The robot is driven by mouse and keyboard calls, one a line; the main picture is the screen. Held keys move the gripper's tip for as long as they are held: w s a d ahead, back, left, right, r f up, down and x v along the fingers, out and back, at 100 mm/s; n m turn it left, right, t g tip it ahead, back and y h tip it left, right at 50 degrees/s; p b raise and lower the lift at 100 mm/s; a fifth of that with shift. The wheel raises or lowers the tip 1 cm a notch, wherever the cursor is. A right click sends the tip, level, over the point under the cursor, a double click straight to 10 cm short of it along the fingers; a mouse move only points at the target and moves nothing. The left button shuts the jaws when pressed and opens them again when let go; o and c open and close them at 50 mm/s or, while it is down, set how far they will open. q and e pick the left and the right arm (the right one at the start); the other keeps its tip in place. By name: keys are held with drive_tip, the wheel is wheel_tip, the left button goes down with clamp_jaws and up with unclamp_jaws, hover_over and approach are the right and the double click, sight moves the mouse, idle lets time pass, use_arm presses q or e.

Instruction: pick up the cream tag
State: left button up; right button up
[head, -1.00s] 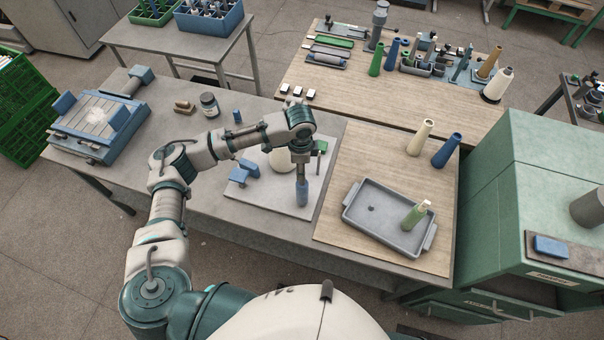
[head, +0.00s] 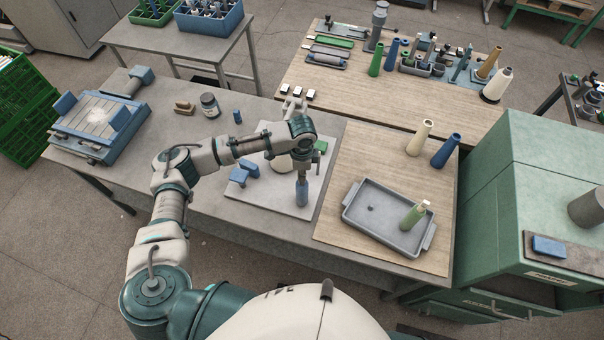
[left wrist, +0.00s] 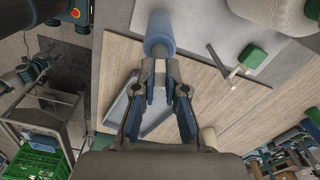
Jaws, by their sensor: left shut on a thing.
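My left gripper (head: 302,176) points down over the grey mat, below the wrist. It is shut on a blue cylinder (head: 302,193) with a grey upper part. In the left wrist view the fingers (left wrist: 159,68) close on its grey neck, and the blue end (left wrist: 158,32) points away from me. I cannot make out a tag for certain. A small pale piece (left wrist: 234,73) lies by a green block (left wrist: 252,57) in the left wrist view; I cannot tell if it is the cream tag. My right gripper is out of view.
Blue blocks (head: 238,176) and a rounded cream object (head: 280,159), partly hidden by my arm, are on the mat (head: 262,202). To the right are a grey tray (head: 372,228) with a green bottle (head: 413,216), a cream cone (head: 420,138) and a blue cone (head: 446,150).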

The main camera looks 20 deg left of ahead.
use_arm(q)
drive_tip(key=shift+r, duration=0.1)
drive_tip(key=shift+r, duration=0.5)
drive_tip(key=shift+s+d+r+b, duration=0.1)
drive_tip(key=shift+s+r+b, duration=0.2)
drive_tip(key=shift+r, duration=0.3)
drive_tip(key=shift+s+r+b, duration=0.15)
drive_tip(key=shift+s+r, duration=0.1)
drive_tip(key=shift+r, duration=0.3)
drive_tip(key=s+d+r+p, duration=0.1)
drive_tip(key=s+r, duration=0.1)
drive_tip(key=s, duration=0.5)
drive_tip(key=s+d+r+p, duration=0.1)
drive_tip(key=s+r+p, duration=0.1)
drive_tip(key=s, duration=0.5)
drive_tip(key=shift+s+r, duration=0.3)
drive_tip(key=shift+s, duration=0.1)
drive_tip(key=shift+w, duration=0.1)
